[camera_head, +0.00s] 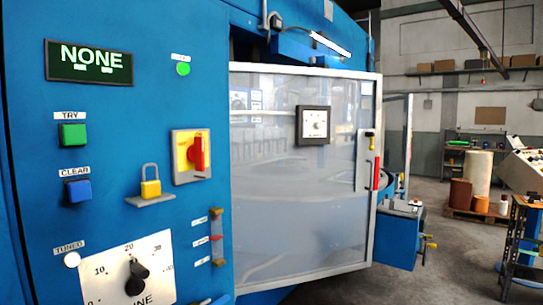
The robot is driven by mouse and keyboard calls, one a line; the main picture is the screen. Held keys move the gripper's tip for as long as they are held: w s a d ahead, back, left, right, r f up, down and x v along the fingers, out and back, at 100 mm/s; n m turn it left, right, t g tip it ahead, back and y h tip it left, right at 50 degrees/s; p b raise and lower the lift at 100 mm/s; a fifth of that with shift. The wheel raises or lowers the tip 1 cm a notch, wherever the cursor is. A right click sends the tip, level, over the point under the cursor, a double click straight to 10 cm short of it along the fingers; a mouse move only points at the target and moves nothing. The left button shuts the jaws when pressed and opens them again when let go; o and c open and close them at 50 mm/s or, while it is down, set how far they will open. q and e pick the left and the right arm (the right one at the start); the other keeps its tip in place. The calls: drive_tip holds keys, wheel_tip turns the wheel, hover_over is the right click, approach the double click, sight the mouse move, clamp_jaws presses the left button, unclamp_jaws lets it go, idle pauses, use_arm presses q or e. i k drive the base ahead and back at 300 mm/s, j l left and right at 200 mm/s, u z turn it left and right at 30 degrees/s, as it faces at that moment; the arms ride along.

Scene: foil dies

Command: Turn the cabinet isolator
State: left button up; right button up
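The cabinet isolator (182,166) is on the blue cabinet front, left of the clear door. It has a yellow plate in a pale frame and a red handle (199,155) that stands upright. A yellow padlock (150,189) with a raised grey shackle sits on a small ledge to its lower left, apart from the isolator. Neither of my grippers is in view.
The cabinet front (120,125) carries a display (89,62) reading NONE, a lit green lamp (183,68), green TRY (73,134) and blue CLEAR (77,190) buttons, and a black dial (137,277). Open floor lies at right.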

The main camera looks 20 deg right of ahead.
sight(195, 154)
drive_tip(key=z, duration=0.2)
drive_tip(key=i+l+u, duration=0.15)
drive_tip(key=u, duration=0.2)
drive_tip(key=i+l+u, duration=0.15)
drive_tip(key=u, duration=0.2)
drive_tip(key=i+l+u, duration=0.1)
drive_tip(key=l+u, duration=0.25)
